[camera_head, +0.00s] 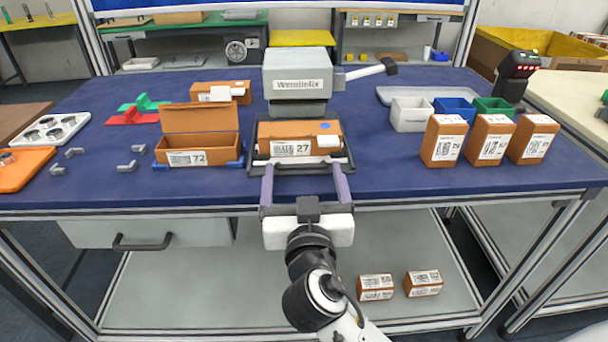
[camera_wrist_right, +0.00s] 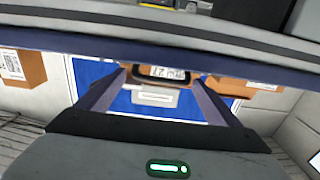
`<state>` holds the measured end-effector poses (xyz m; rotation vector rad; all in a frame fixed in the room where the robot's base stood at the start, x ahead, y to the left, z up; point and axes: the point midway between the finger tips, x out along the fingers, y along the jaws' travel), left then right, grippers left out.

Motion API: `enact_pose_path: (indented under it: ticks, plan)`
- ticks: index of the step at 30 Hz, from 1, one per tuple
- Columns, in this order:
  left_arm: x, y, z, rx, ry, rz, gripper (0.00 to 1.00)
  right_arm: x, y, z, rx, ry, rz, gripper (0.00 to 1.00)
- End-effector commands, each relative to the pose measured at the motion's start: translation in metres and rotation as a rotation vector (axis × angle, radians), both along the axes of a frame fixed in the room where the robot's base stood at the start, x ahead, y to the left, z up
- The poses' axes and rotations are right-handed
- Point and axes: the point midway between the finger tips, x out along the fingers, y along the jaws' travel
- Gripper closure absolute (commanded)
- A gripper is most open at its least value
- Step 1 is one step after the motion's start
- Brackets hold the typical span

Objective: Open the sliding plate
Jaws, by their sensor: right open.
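The sliding plate (camera_head: 256,166) is a dark, framed tray at the foot of the grey Wermelin-marked press (camera_head: 297,80). An orange box marked 27 (camera_head: 310,136) lies on it. My right gripper (camera_head: 302,173) is open, its two purple fingers pointing away from me at the plate's front edge, one towards each side. I cannot tell whether they touch it. My left gripper is out of view.
An open orange box marked 72 (camera_head: 198,148) stands left of the plate. Several orange boxes (camera_head: 444,142) and small bins (camera_head: 411,114) stand at the right. A lever (camera_head: 372,71) sticks out right of the press. The blue tabletop (camera_head: 375,180) is clear right of the plate.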

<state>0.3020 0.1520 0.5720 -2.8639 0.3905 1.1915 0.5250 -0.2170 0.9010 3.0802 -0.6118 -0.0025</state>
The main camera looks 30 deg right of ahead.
Motion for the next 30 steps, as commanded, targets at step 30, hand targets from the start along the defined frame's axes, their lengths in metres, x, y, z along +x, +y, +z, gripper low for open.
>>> enact_pose_path:
  ticks: [30]
  plan:
    - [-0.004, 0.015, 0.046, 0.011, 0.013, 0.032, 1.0, 0.0, -0.001, 0.1, 0.0, 0.0, -0.001, 0.14]
